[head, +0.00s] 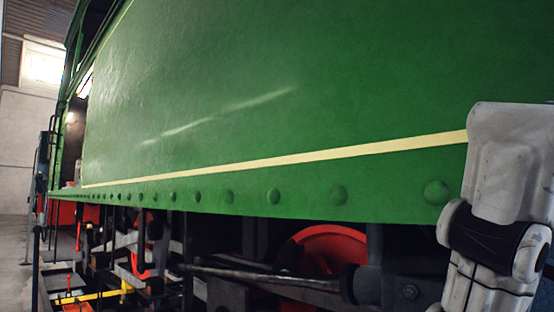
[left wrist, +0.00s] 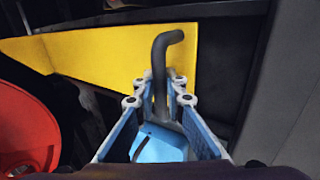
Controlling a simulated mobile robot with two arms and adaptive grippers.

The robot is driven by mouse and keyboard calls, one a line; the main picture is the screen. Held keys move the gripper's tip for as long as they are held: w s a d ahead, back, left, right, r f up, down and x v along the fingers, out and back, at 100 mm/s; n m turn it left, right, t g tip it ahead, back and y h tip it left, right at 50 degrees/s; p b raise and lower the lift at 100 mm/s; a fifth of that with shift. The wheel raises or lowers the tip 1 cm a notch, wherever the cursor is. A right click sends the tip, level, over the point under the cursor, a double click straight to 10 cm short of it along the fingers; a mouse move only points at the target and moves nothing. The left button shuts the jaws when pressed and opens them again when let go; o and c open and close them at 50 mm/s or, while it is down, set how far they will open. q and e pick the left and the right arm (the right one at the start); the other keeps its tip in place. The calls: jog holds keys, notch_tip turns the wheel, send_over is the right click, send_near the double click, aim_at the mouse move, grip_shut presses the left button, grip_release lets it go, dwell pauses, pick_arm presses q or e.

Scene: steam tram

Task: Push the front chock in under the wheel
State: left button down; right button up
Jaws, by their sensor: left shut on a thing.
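In the left wrist view, the yellow chock (left wrist: 105,50) lies across the upper left and middle. A dark grey bent handle (left wrist: 160,60) stands up in front of it. My left gripper (left wrist: 157,95) is shut on the lower part of this handle, its blue-padded fingers on either side. A red round part (left wrist: 25,130), apparently a wheel, is at the left edge. I cannot tell whether the chock touches a wheel. In the head view, a red wheel (head: 330,248) shows partly under the green tram side. Neither gripper shows in the head view.
The riveted green side panel (head: 270,100) fills most of the head view. Dark rods (head: 260,277) and running gear crowd the space below it. A yellow bar (head: 95,296) is low at the left. One of my white arm links is at the right edge.

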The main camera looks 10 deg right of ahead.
pick_arm(q)
jog(key=shift+w+d+f+b, duration=0.1)
jog(key=shift+w+d+b, duration=0.65)
jog(key=shift+d+b, duration=0.3)
jog(key=shift+w+d+p, duration=0.15)
jog(key=shift+d+p, duration=0.1)
jog(key=shift+p, duration=0.05)
jog(key=shift+w+d, duration=0.65)
jog(key=shift+d, duration=0.3)
jog(key=shift+w+d, duration=0.6)
jog(key=shift+d, duration=0.35)
jog(key=shift+w+d, duration=0.65)
jog(key=shift+d, duration=0.3)
jog(key=shift+r, duration=0.2)
jog(key=c, duration=1.6)
grip_release()
jog(key=shift+f, duration=0.1)
